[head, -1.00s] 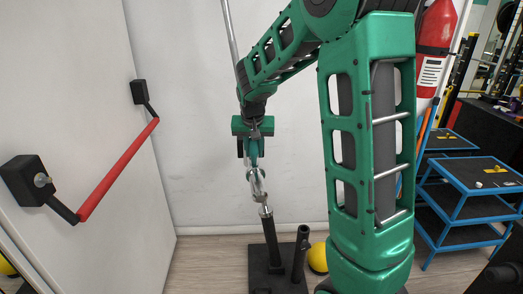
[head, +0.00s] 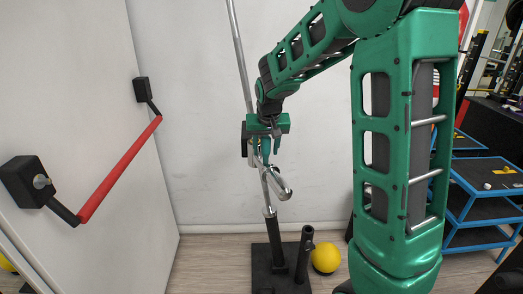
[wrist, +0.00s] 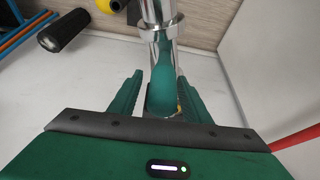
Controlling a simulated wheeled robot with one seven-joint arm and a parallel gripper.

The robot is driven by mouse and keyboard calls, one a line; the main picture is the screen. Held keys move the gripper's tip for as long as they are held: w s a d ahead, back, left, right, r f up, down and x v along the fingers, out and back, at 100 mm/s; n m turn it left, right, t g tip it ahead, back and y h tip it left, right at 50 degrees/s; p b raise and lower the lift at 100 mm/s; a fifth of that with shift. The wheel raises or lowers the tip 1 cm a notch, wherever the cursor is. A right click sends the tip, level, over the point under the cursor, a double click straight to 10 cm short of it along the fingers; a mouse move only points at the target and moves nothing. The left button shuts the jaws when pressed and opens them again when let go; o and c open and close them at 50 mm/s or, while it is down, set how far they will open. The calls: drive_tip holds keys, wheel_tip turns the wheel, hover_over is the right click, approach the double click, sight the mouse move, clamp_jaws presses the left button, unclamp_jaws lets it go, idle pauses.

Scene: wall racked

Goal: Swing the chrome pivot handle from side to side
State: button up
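The chrome pivot handle (head: 277,182) sits on a long chrome bar (head: 239,50) that rises, tilted to the left, from a black sleeve on a floor base. My gripper (head: 267,150) is above the handle in the head view, pointing down. In the wrist view, its two green fingers (wrist: 158,98) stand apart on either side of a chrome part of the handle (wrist: 163,72). Gaps show between this chrome and both fingers, so the gripper looks open. The chrome carries a green reflection. Whether the fingers touch it lower down is hidden.
A white door with a red push bar (head: 120,169) stands at left. The black floor base (head: 262,252) has a second short post, with a yellow ball (head: 326,257) beside it. Blue-framed steps (head: 484,190) stand at right. A white wall is close behind.

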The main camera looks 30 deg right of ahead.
drive_tip(key=shift+a, duration=0.1)
drive_tip(key=v, duration=1)
drive_tip(key=shift+r, duration=0.3)
drive_tip(key=s+d+f+m+g+y, duration=0.1)
drive_tip(key=s+d+f, duration=0.15)
drive_tip(key=s, duration=0.95)
drive_tip(key=s+d+f+g, duration=0.1)
drive_tip(key=s+f+g, duration=0.15)
drive_tip(key=s, duration=0.95)
drive_tip(key=s+d+f+m+g+y, duration=0.1)
drive_tip(key=s+f, duration=0.3)
drive_tip(key=s, duration=0.8)
drive_tip(key=n+t+h, duration=0.2)
drive_tip(key=n+t, duration=0.1)
drive_tip(key=t, duration=0.2)
approach(266, 138)
drive_tip(key=x, duration=1.1)
drive_tip(key=shift+f, duration=0.15)
